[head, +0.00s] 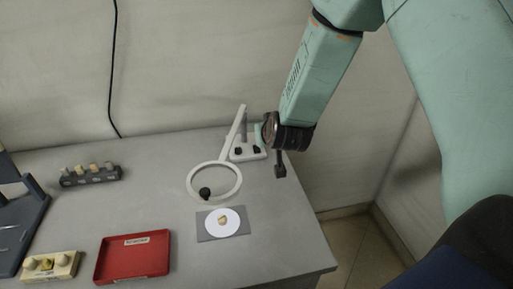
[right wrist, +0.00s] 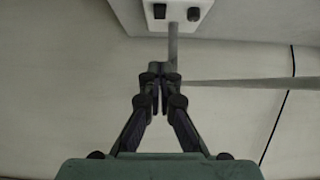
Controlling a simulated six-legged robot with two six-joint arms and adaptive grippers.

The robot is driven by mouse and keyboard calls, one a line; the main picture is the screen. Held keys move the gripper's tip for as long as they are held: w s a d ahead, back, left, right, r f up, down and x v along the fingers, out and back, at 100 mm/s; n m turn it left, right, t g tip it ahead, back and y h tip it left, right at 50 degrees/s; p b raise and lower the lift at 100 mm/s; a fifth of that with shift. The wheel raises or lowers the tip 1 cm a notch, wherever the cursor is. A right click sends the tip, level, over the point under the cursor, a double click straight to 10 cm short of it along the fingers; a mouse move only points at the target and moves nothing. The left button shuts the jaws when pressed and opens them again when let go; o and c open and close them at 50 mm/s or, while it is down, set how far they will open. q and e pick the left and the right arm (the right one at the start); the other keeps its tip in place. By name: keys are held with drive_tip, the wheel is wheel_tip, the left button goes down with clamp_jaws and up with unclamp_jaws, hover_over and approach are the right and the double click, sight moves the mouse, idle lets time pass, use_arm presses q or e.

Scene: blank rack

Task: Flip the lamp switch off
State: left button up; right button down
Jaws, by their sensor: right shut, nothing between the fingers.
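The white ring lamp (head: 240,124) stands at the back right of the grey table, its round head (head: 190,190) leaning forward. Its white base (head: 248,157) carries two dark controls. In the right wrist view the base (right wrist: 178,24) is at the top edge, with a dark rocker-like switch (right wrist: 160,11) and a round knob (right wrist: 193,14). My right gripper (head: 280,171) is just right of the base in the head view, apart from the switch. Its fingers (right wrist: 158,98) are shut and empty. Contact with the lamp's post cannot be told. My left gripper is out of view.
A grey mat (head: 206,233) with a white disc (head: 230,228) lies before the lamp. A red tray (head: 105,264), a beige block (head: 65,266) and a dark rack (head: 78,180) are further left. The table's right edge is close to my right arm.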

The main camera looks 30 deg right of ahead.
drive_tip(key=b, duration=0.1)
hover_over(258, 151)
drive_tip(key=f, duration=0.6)
drive_tip(key=shift+s+a, duration=0.1)
drive_tip(key=shift+s, duration=0.15)
drive_tip(key=shift+w+f+b, duration=0.2)
drive_tip(key=shift+f+b, duration=0.2)
drive_tip(key=shift+f, duration=1.35)
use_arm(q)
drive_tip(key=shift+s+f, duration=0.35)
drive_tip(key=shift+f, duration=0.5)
